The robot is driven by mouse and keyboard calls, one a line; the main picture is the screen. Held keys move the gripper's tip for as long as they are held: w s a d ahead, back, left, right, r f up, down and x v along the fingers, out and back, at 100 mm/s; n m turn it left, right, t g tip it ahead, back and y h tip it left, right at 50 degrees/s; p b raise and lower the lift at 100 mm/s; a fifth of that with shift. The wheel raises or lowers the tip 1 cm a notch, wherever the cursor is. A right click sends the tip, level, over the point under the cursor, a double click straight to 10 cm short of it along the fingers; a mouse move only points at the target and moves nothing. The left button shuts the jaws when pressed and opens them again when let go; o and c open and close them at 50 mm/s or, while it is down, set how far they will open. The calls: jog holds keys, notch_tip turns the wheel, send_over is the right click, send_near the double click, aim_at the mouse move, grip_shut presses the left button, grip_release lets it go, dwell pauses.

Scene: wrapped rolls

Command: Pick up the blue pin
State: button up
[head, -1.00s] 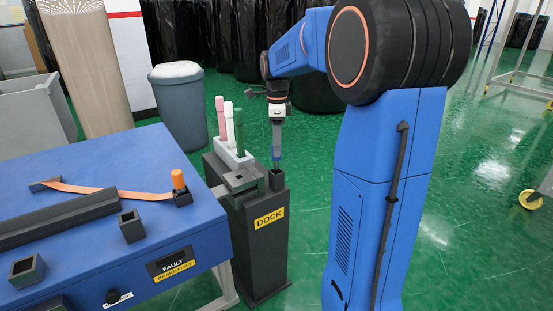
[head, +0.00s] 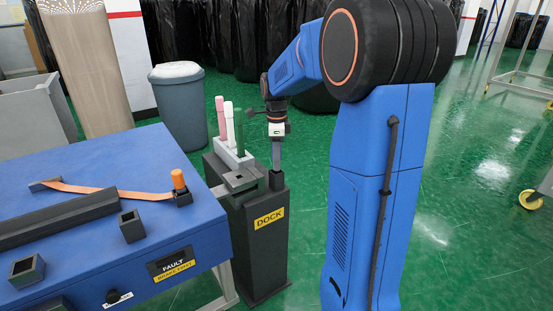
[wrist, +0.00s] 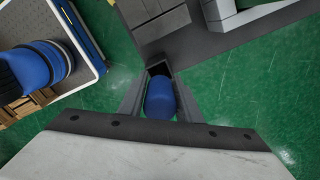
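The blue pin (wrist: 160,97) shows in the wrist view as a rounded blue top, between the two grey fingers of my gripper (wrist: 161,88). The fingers stand one on each side of it. They look open, with little room to the pin; contact is not clear. The dark square socket (wrist: 160,69) of the dock shows just behind the pin. In the head view my gripper (head: 277,155) points straight down at the top of the grey dock post (head: 262,245), and its fingers hide the pin there.
A light rack (head: 234,158) with pink, white and green pins stands left of my gripper, on the dock. A blue table (head: 90,175) with dark blocks, an orange strap and an orange-topped peg is further left. A grey bin (head: 181,110) stands behind. Green floor lies open right.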

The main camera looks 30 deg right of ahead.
grip_shut()
jog(key=shift+r, duration=0.15)
